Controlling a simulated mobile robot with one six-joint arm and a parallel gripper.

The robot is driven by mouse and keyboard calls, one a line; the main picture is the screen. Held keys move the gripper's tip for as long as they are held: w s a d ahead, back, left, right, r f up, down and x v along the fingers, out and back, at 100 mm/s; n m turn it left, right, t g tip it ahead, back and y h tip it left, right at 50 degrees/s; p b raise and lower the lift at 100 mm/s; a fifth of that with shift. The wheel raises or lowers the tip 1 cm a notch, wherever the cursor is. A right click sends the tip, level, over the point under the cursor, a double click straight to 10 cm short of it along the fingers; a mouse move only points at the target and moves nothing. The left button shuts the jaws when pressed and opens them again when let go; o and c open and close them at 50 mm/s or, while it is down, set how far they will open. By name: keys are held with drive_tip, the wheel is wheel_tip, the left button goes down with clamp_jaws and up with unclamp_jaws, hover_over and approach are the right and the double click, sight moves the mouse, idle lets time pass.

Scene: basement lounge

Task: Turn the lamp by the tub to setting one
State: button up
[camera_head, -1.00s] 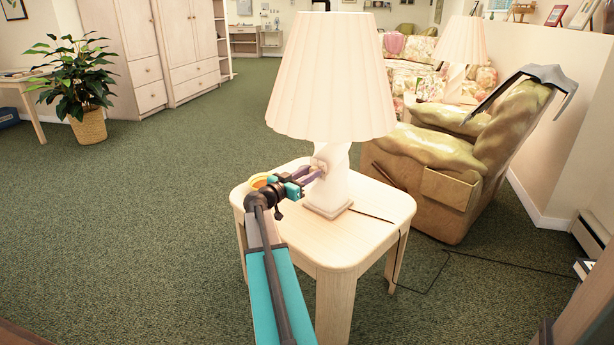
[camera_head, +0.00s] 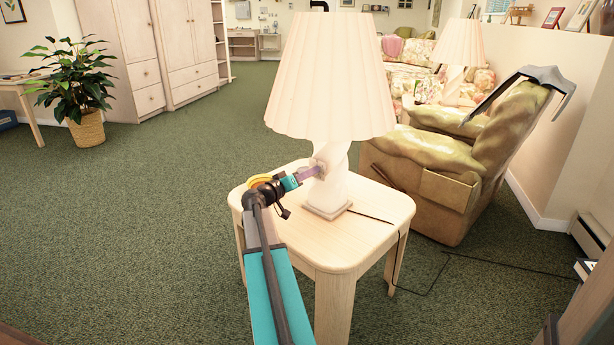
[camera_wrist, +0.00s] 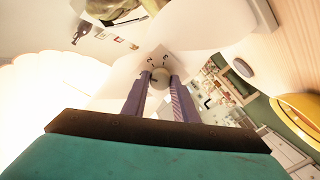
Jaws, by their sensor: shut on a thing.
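The lamp (camera_head: 330,85) with a pleated cream shade and a twisted white base stands upright on a pale wooden side table (camera_head: 345,250). A small round knob (camera_wrist: 160,72) on the lamp's base shows in the wrist view, with printed numerals around it; a 2 and a 3 can be made out. My gripper (camera_head: 318,171) reaches the base from the left, below the shade. In the wrist view its purple fingers (camera_wrist: 160,82) are shut on the knob, one on each side. A yellow round thing (camera_head: 260,182), possibly the tub, sits on the table, partly hidden by my arm.
A dark cord (camera_head: 372,217) runs from the lamp over the table's right edge to the floor. An olive armchair (camera_head: 440,165) stands close on the right. A second lamp (camera_head: 462,45) stands farther back. Green carpet (camera_head: 150,240) lies open on the left.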

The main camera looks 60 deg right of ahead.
drive_tip(key=shift+d+n, duration=0.1)
drive_tip(key=shift+n, duration=1.1)
drive_tip(key=shift+p, duration=0.3)
drive_tip(key=o, duration=1.1)
drive_tip(key=shift+c, duration=0.2)
drive_tip(key=w+a+p, duration=0.1)
drive_tip(key=w+a, duration=0.1)
drive_tip(key=a, duration=1.1)
drive_tip(key=shift+w+a+r+p, duration=0.2)
drive_tip(key=shift+a+r+p, duration=0.05)
drive_tip(key=shift+a+p, duration=0.1)
